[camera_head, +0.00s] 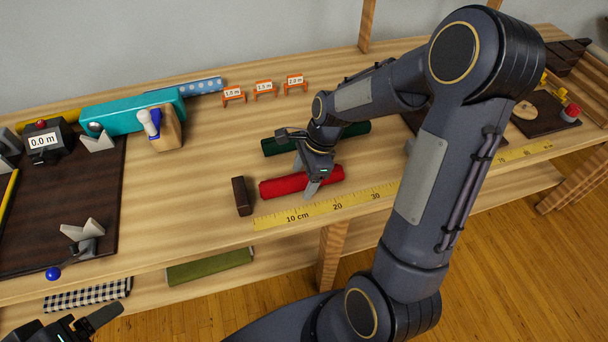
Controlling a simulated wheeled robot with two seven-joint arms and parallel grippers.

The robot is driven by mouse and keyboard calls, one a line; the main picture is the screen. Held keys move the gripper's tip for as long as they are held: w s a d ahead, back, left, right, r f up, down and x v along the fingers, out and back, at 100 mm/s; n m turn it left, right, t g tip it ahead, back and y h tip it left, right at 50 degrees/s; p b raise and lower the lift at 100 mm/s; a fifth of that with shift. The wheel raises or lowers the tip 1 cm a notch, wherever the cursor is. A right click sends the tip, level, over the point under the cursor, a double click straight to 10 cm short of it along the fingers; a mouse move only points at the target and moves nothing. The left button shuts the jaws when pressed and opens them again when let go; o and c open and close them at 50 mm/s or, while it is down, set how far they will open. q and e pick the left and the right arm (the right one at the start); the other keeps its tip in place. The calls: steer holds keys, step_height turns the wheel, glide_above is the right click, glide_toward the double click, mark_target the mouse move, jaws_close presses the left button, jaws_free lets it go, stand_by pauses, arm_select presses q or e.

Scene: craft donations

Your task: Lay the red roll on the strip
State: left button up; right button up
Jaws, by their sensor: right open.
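The red roll (285,185) lies on the wooden table, just behind the yellow measuring strip (262,221) and roughly parallel to it. The strip runs along the front edge, with marks such as 10 cm, 20 and 30. My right gripper (306,177) is open at the red roll, with one finger in front of the roll and the other behind it. The arm hides part of the strip to the right. My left gripper (85,326) is at the bottom left corner, partly cut off, away from the roll.
A dark brown block (242,196) stands by the roll's left end. A dark green roll (350,130) lies behind the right gripper. Orange stands (264,90) with length labels stand at the back. A dark board (104,205) with a 0.0 m device (44,140) is at left.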

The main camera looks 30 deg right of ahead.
steer(key=v, duration=0.7)
steer(key=shift+d+r+p, duration=0.1)
steer(key=shift+r+p, duration=0.1)
steer(key=shift+p, duration=0.15)
steer(key=shift+r, duration=0.15)
steer(key=shift+s+r, duration=0.1)
steer(key=shift+r, duration=0.1)
steer(key=s+a+r+n+t, duration=0.2)
steer(key=s+a+r+n, duration=0.1)
steer(key=s+n, duration=0.5)
steer(key=s+a+r+n+t, duration=0.2)
steer(key=s+a+r+n, duration=0.1)
steer(key=s+n, duration=0.5)
steer(key=r+n, duration=0.1)
steer(key=n, duration=0.2)
steer(key=shift+a+t+p, duration=0.3)
steer(key=shift+a+t, duration=0.1)
